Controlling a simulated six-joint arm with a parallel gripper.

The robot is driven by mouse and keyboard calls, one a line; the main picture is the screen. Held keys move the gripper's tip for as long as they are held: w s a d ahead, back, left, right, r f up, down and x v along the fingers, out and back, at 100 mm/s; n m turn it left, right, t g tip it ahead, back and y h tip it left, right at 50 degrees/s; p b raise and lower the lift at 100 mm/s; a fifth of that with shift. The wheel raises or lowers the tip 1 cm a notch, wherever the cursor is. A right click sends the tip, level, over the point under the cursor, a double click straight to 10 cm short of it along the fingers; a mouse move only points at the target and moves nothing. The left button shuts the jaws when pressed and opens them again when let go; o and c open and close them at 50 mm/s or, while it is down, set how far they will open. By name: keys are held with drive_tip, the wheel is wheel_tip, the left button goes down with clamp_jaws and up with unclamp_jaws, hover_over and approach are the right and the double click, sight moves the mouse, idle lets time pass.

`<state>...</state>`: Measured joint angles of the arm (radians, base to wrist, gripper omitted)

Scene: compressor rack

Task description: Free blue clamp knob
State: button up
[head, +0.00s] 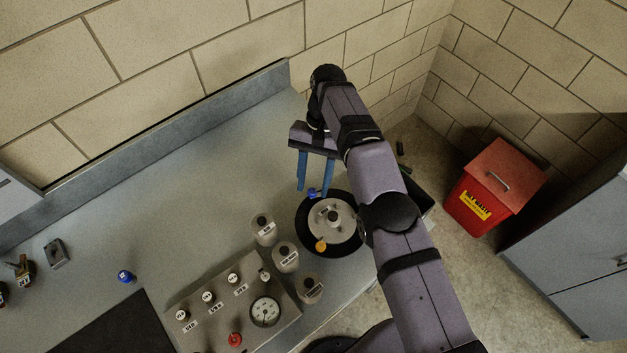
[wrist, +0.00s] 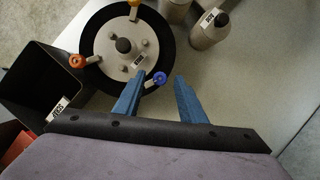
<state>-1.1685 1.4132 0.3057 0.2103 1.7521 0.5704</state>
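The blue clamp knob (head: 312,192) sits on the rim of a round grey lid (head: 345,225) set in a black ring. In the wrist view the blue knob (wrist: 159,78) appears in the gap between my fingertips, closer to the left finger. My gripper (head: 313,187) is open, its two blue fingers pointing toward the knob. In the wrist view my gripper (wrist: 160,76) holds nothing. I cannot tell whether the fingertips are level with the knob or above it. In the wrist view an orange-red knob (wrist: 77,61) and a yellow knob (wrist: 134,3) sit elsewhere on the rim.
Labelled grey canisters (head: 285,257) stand beside the lid, with a gauge panel (head: 250,290) nearer. A black bin (wrist: 40,85) lies beyond the counter edge. A separate blue object (head: 125,276) rests on the counter at left. The counter behind the lid is clear.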

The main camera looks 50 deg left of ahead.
drive_tip(key=shift+r, duration=0.45)
wheel_tip(320, 180, up, 9)
drive_tip(key=p, duration=0.7)
